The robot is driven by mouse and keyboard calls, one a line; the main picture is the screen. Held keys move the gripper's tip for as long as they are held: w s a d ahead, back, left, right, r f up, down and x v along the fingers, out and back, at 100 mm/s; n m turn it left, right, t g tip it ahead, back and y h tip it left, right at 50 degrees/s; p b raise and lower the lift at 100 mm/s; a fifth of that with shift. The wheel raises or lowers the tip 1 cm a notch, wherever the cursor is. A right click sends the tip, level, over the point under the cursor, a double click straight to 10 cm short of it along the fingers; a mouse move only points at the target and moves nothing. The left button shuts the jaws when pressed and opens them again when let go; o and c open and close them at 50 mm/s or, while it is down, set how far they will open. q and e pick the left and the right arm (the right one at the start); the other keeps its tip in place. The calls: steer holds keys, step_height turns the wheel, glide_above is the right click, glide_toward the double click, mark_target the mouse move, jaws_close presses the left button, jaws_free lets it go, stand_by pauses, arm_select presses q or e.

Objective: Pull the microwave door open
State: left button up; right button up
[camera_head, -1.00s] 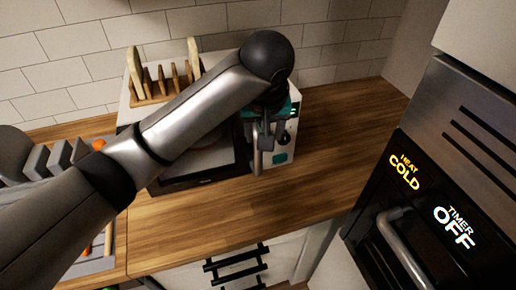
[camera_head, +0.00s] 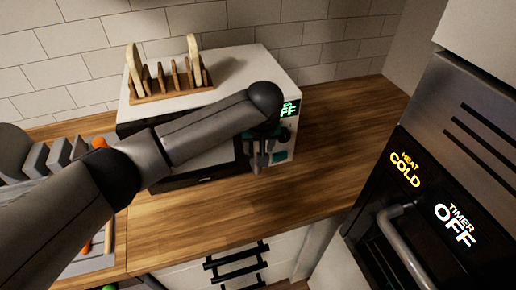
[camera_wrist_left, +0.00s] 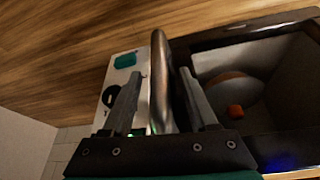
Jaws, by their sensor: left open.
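The white microwave (camera_head: 240,68) stands on the wooden counter against the tiled wall. Its dark door (camera_head: 196,177) is partly hidden behind my left arm and looks closed. My left gripper (camera_head: 263,160) is open at the right edge of the door, by the control panel. In the left wrist view, the metal door handle (camera_wrist_left: 158,60) runs between the two spread fingers of my left gripper (camera_wrist_left: 163,76). Whether either finger touches it I cannot tell. A plate (camera_wrist_left: 235,86) with a small orange item (camera_wrist_left: 236,111) shows inside the microwave. My right gripper is not in view.
A wooden toast rack (camera_head: 172,82) with bread stands on top of the microwave. A grey dish rack (camera_head: 95,262) is on the left. A built-in oven (camera_head: 435,195) with a bar handle is on the right. Counter in front of the microwave (camera_head: 215,215) is clear.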

arm_select(q)
steer(key=shift+x, duration=0.85)
jaws_close()
stand_by(0.9)
